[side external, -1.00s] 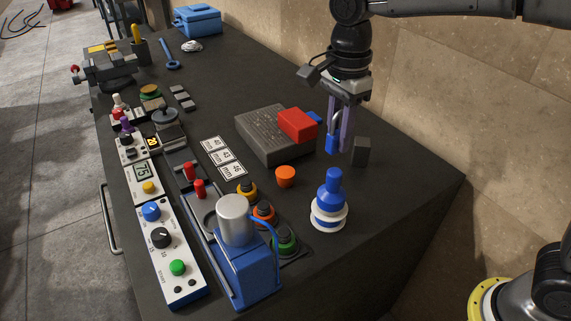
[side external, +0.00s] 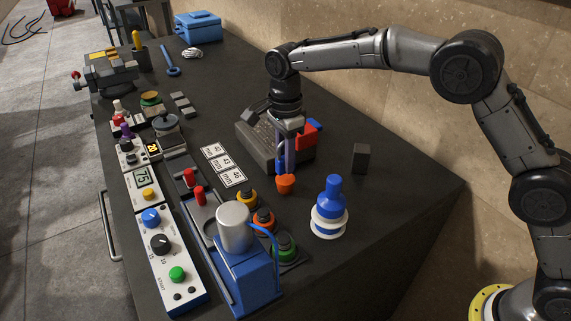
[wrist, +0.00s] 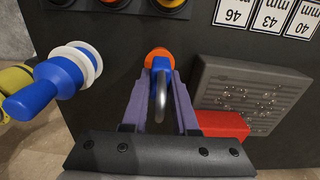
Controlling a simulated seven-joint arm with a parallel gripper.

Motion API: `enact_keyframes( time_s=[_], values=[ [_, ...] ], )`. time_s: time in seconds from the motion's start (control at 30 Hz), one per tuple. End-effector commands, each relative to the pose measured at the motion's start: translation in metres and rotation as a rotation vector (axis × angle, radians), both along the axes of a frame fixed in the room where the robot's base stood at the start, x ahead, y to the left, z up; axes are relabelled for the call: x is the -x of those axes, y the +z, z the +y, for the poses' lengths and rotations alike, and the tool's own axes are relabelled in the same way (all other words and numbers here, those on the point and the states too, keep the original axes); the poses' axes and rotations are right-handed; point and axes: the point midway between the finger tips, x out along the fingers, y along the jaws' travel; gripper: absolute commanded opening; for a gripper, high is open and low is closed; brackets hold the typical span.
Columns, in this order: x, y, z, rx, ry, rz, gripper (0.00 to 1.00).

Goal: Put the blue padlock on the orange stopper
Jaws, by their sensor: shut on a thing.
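My gripper (side external: 288,160) points down right over the orange stopper (side external: 286,185) and is shut on the blue padlock (side external: 279,167). In the wrist view the padlock's grey shackle (wrist: 160,98) lies between the two purple fingers. Its blue body (wrist: 160,64) overlaps the orange stopper (wrist: 156,52), whose rim shows around it. The padlock is at or just above the stopper's top; I cannot tell whether they touch.
A dark grey block (side external: 258,145) with a red block (side external: 309,133) stands just behind. A blue-and-white ringed post (side external: 330,212) stands to the right front. A small dark block (side external: 360,158) is further right. Number cards (side external: 222,165) lie left.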

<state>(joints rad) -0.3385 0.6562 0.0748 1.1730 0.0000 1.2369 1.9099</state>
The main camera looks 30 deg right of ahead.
Motion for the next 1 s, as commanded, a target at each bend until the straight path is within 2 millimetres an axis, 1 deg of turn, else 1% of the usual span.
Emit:
enact_keyframes(
  time_s=[0.03,0.13,0.53,0.57,0.6,0.7,1.0],
  values=[
    [0.001,-0.008,0.000,0.001,0.000,0.003,0.00],
    [0.000,-0.018,0.000,0.000,0.000,0.001,0.00],
    [0.001,-0.023,0.000,0.000,0.000,0.001,0.00],
    [0.001,-0.023,0.000,0.000,0.000,0.001,0.32],
    [0.001,-0.023,0.000,0.000,0.000,0.001,0.40],
    [0.001,-0.022,0.000,0.000,0.000,0.001,0.57],
    [0.001,-0.021,0.000,0.000,0.000,0.000,0.57]
  ],
)
